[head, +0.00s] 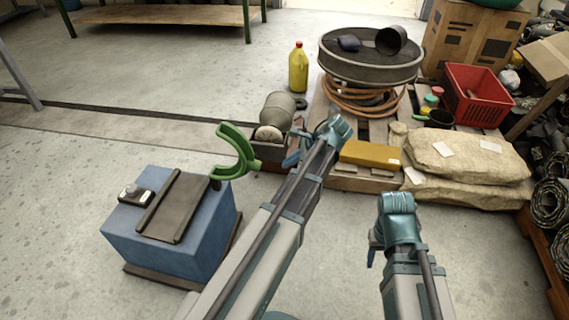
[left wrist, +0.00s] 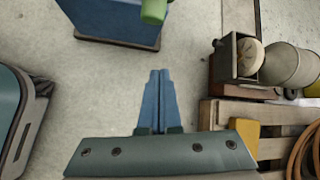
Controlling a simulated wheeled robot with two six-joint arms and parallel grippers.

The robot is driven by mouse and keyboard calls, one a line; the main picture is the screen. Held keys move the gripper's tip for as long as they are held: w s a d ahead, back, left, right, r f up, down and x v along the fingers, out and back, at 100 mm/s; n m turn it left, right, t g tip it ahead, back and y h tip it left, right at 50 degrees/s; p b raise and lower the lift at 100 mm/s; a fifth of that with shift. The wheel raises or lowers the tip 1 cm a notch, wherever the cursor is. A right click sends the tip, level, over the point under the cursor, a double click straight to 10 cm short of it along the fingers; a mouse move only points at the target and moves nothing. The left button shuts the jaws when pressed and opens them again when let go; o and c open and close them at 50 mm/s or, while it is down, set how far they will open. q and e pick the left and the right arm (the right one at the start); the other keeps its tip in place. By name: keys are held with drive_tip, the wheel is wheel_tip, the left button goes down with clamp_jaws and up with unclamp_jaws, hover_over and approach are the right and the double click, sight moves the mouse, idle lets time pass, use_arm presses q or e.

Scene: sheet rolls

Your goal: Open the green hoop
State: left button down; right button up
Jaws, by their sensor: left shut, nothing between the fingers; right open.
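The green hoop (head: 245,150) is a thick curved piece at the right edge of the blue box (head: 190,252). Its gap faces left in the head view, and its lower end is by the box's top edge. Part of the hoop (left wrist: 153,10) shows at the top of the left wrist view, next to the box (left wrist: 105,22). My left gripper (head: 290,159) is to the right of the hoop, apart from it. Its fingers (left wrist: 160,73) are together and empty, pointing toward the hoop. My right gripper (head: 372,258) is open at the lower right, far from the hoop, its fingertips partly hidden.
A dark plate (head: 173,207) and a small device (head: 131,194) are on the box. A grey motor-like unit (head: 277,111) stands behind the left gripper. A pallet holds a yellow block (head: 370,154), hose and sacks (head: 470,158). Floor is clear left of the box.

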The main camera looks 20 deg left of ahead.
use_arm(q)
drive_tip(key=b+x, duration=0.6)
drive_tip(key=x, duration=0.2)
drive_tip(key=shift+s+a+r+p, duration=0.3)
drive_tip(key=shift+r+p, duration=0.25)
drive_tip(key=shift+p, duration=0.1)
drive_tip(key=shift+s+a+r+p, duration=0.3)
drive_tip(key=shift+r+p, duration=0.2)
drive_tip(key=shift+p, duration=0.15)
drive_tip(key=shift+s+a+r+p, duration=0.35)
drive_tip(key=shift+r+p, duration=0.2)
drive_tip(key=shift+p, duration=0.1)
use_arm(e)
drive_tip(key=shift+f, duration=1.55)
